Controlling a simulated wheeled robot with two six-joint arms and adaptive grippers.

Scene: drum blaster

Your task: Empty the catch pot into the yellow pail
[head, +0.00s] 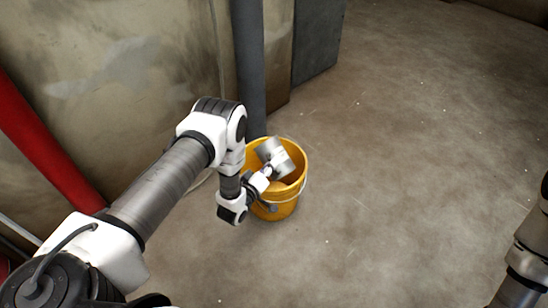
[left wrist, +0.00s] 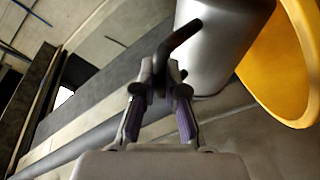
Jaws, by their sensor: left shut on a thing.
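The yellow pail (head: 281,207) stands on the concrete floor near the wall, beside a dark grey pipe. The catch pot (head: 281,158) is a silver metal pot. It is tilted over the pail's mouth, and its contents are not visible. My left gripper (head: 263,178) is at the pail's left rim. In the left wrist view, my left gripper (left wrist: 160,88) is shut on the dark bent handle of the catch pot (left wrist: 215,45). The yellow pail (left wrist: 285,75) shows there behind the pot, at the right. My right gripper is not in view; part of my right arm shows at the right edge.
A dark grey vertical pipe (head: 249,70) rises behind the pail against the stained wall. A red pipe (head: 45,145) slants along the wall at the left. A grey panel (head: 317,40) stands at the back. The floor (head: 420,150) to the right is clear.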

